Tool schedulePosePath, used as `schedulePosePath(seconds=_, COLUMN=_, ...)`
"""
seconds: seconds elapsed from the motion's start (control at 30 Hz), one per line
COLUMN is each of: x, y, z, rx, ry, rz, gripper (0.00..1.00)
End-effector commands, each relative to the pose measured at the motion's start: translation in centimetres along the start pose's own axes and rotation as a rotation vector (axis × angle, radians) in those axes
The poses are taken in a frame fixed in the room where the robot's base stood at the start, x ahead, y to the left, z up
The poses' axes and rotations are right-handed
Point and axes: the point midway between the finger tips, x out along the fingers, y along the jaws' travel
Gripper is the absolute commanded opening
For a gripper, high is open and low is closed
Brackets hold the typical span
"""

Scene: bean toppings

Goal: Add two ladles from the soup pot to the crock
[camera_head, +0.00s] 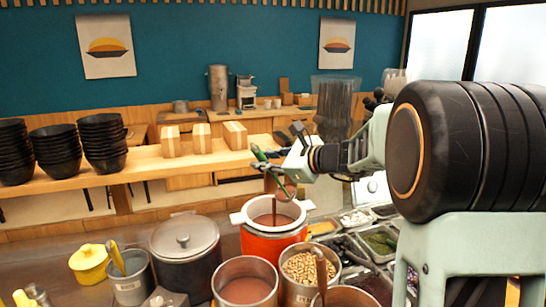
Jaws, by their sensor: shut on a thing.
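An orange-red pot (262,245) with a wide white rim stands at the center, with brownish-pink soup inside. A steel pot (245,291) of similar soup stands in front of it. I cannot tell for sure which is the soup pot and which the crock. My gripper (276,172) is above the orange-red pot, shut on a ladle (275,205) with a green end. The ladle's thin shaft hangs down into that pot's opening. Its bowl is hidden, so I cannot tell whether it is filled.
A dark lidded pot (184,244), a small yellow lidded pot (89,264) and a steel container of beans (304,270) crowd the counter. Topping trays (379,243) lie at right, partly behind my arm. Black bowls (104,140) are stacked on the wooden shelf at left.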

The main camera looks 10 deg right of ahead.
Motion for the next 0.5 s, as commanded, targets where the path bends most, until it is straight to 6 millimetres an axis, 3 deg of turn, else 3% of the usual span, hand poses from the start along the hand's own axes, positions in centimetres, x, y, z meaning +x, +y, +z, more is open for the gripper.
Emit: schedulePosePath(seconds=0.5, x=2.9, y=4.5, z=0.7, rx=-0.238, ry=0.149, rz=0.018, gripper=0.00)
